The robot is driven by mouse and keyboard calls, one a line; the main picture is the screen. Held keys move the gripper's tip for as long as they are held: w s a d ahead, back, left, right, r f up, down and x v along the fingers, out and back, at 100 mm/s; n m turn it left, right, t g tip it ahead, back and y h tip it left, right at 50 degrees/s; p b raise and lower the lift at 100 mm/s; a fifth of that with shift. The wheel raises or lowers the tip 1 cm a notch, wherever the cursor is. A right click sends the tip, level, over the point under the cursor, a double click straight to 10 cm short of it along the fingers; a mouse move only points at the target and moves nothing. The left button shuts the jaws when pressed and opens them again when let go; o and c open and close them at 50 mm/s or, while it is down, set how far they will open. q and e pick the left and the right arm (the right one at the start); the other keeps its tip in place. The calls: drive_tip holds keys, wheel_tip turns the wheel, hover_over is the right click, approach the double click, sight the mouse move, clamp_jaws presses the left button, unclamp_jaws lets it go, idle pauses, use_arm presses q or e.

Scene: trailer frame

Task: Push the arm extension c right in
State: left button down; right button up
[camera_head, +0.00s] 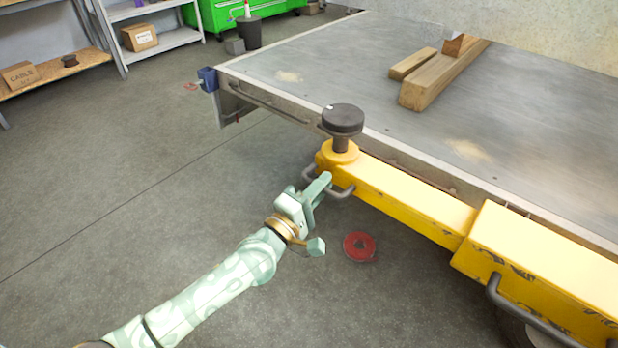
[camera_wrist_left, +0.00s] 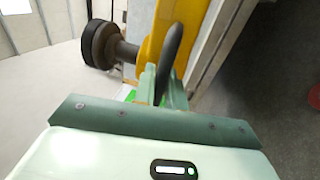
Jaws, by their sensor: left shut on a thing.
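The yellow arm extension (camera_head: 405,202) is a bar sticking out to the left from a thicker, scuffed yellow sleeve (camera_head: 540,262). A length of the bar shows outside the sleeve. Its outer end carries an upright post with a round black pad (camera_head: 342,118); the pad also shows in the left wrist view (camera_wrist_left: 98,44). A grey loop handle (camera_head: 342,192) is on the side of that end. My left gripper (camera_head: 318,188) is shut on the handle, which rises between its fingers in the left wrist view (camera_wrist_left: 172,48). My right gripper is not in view.
The metal trailer deck (camera_head: 330,62) lies just behind the bar, with wooden blocks (camera_head: 440,80) on it. A red disc (camera_head: 359,246) lies on the floor near my left gripper. Another grey handle (camera_head: 525,312) is on the sleeve. The floor at left is clear.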

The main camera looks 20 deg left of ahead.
sight(430, 227)
use_arm(q)
drive_tip(key=s+d+p, duration=0.1)
drive_tip(key=s+d, duration=0.1)
drive_tip(key=d, duration=0.4)
drive_tip(key=s+d+p, duration=0.1)
drive_tip(key=s+d, duration=0.2)
drive_tip(key=d, duration=0.4)
drive_tip(key=s+d+p, duration=0.1)
drive_tip(key=s+d, duration=0.1)
drive_tip(key=d, duration=0.5)
drive_tip(key=shift+s+d, duration=0.1)
drive_tip(key=shift+s, duration=0.15)
drive_tip(key=c, duration=1.7)
unclamp_jaws()
drive_tip(key=shift+c, duration=0.2)
drive_tip(key=shift+o, duration=0.9)
drive_tip(key=shift+d, duration=0.15)
drive_tip(key=shift+p, duration=0.3)
